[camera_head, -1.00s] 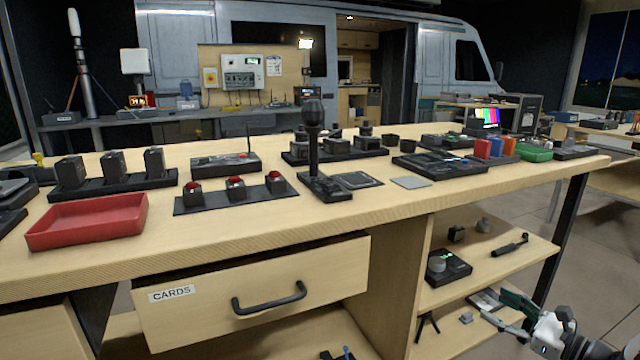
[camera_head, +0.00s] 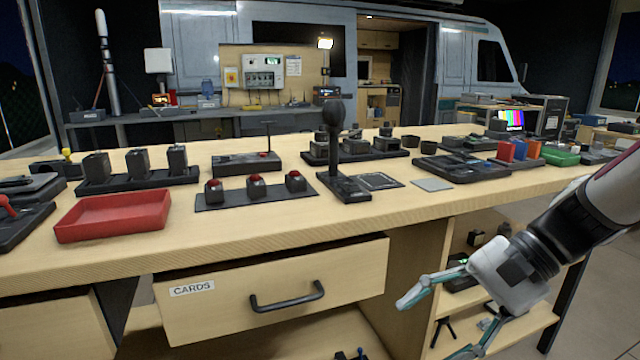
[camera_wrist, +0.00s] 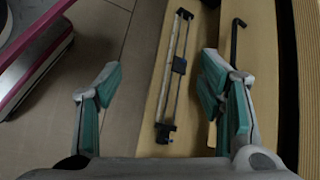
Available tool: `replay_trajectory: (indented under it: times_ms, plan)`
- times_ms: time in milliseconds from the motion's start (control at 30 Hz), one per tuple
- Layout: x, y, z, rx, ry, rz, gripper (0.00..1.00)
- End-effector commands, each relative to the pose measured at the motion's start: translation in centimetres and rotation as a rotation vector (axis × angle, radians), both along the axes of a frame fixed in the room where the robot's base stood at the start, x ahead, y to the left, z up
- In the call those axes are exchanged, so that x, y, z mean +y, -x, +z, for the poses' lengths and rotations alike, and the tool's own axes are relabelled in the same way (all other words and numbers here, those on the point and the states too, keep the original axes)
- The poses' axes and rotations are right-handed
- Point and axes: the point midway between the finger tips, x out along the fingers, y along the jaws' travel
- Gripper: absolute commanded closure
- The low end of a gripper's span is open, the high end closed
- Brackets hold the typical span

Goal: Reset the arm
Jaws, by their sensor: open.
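My gripper (camera_head: 432,322) is in the lower right of the head view, in front of the shelves under the table. Its teal-padded fingers are spread apart and nothing is between them. In the wrist view my gripper (camera_wrist: 165,95) is open, with floor and a wooden board beyond the fingers. My arm reaches in from the right edge of the head view and hides part of the shelves.
The wooden table (camera_head: 270,222) carries a red tray (camera_head: 113,214), a black microphone-like stand (camera_head: 340,150) and several devices. Below it, the CARDS drawer (camera_head: 215,305) is slightly open. A black slider rail (camera_wrist: 176,75) lies on the board in the wrist view.

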Motion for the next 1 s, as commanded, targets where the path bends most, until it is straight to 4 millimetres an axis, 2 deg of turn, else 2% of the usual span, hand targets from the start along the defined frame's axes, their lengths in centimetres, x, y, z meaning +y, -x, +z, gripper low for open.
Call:
replay_trajectory:
  times_ms: [33,100,233,400,500,700,900,1000]
  plan:
    - [0.8,1.8,0.6,-0.026,0.055,0.065,0.38]
    - [1.3,4.2,0.9,-0.055,0.129,0.149,0.38]
    - [1.6,8.5,1.3,-0.112,0.266,0.298,0.38]
    - [0.6,13.5,1.4,-0.199,0.442,0.473,0.38]
    - [-0.3,15.7,1.3,-0.247,0.534,0.556,0.38]
    - [-2.1,18.4,1.0,-0.325,0.666,0.667,0.38]
    - [-3.8,20.1,0.7,-0.392,0.772,0.747,0.38]
    - [-3.9,19.7,2.4,-0.4,0.777,0.743,0.38]
